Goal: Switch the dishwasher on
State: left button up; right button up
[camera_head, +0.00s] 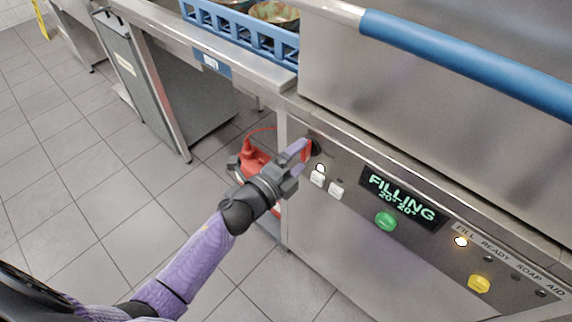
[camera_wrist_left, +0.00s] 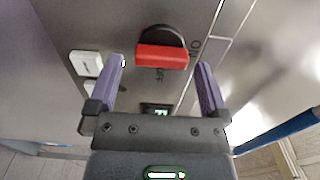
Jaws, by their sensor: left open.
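The dishwasher is a steel machine whose front control panel (camera_head: 345,217) runs along the right. Its display (camera_head: 403,198) is lit and reads FILLING, 20° 20°. A red rotary switch (camera_head: 307,150) on a dark round base sits at the panel's left end. It also shows in the left wrist view (camera_wrist_left: 162,57), its red bar lying across the picture, with small lettering beside it. My left gripper (camera_head: 301,159) is open at the switch, and in the wrist view its fingers stand on either side of the red bar, with gaps showing. My right gripper is not in view.
White buttons (camera_head: 318,179), a green button (camera_head: 386,221) and a yellow button (camera_head: 479,284) are on the panel. A blue handle (camera_head: 470,55) crosses above. A red canister (camera_head: 255,160) stands behind my gripper. A blue rack (camera_head: 240,38) sits on the counter.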

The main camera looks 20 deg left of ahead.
pick_arm(q)
jog(key=p+v, duration=0.1)
jog(key=v, duration=0.7)
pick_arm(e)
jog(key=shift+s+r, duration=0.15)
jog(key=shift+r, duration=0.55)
